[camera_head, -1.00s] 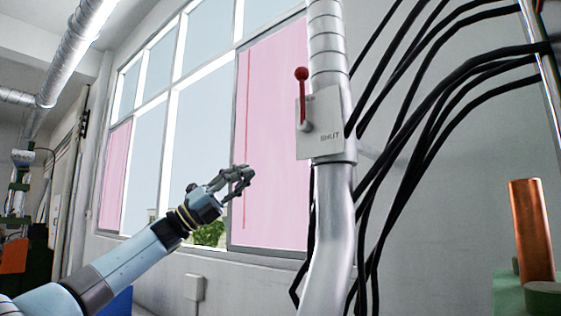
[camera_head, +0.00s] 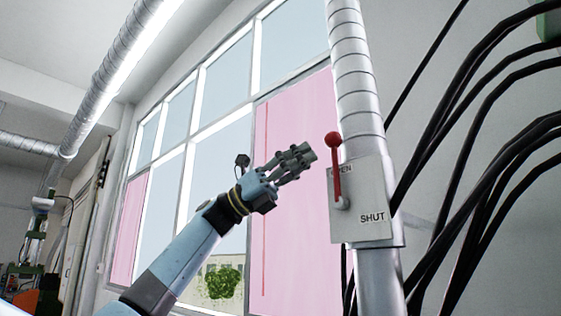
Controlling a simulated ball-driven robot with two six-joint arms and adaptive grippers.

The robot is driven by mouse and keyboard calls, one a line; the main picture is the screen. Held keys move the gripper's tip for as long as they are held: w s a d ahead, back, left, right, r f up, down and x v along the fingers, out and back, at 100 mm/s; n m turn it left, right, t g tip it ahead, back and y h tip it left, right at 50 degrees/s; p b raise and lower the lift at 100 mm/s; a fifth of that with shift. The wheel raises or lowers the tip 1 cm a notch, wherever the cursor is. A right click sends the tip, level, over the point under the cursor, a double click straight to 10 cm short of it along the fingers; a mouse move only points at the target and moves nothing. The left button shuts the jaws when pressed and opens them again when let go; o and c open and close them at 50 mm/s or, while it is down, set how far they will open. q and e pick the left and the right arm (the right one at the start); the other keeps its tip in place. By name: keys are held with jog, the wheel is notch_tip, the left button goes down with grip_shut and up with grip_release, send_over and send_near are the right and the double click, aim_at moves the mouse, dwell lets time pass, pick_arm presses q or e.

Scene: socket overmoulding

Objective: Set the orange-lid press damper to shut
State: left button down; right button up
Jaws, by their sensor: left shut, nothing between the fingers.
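The damper's grey plate (camera_head: 366,222) is mounted on a vertical silver duct (camera_head: 357,85). It carries a red lever (camera_head: 336,172) with a round red knob (camera_head: 333,139) on top. The lever stands upright, its knob end by the partly covered word OPEN at the plate's top left. The word SHUT is at the plate's lower right. My left gripper (camera_head: 307,152) is shut and empty, just left of the lever and near knob height. A gap shows between its fingertips and the lever in the picture. My right gripper is not in view. The press and its orange lid cannot be made out.
Several black cables (camera_head: 480,150) hang right of the duct, close to the plate. A window with pink panels (camera_head: 296,210) lies behind my left arm. Another silver duct (camera_head: 115,75) runs along the ceiling at left.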

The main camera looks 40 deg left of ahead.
pick_arm(q)
jog(key=shift+p+x, duration=0.45)
jog(key=shift+x, duration=0.65)
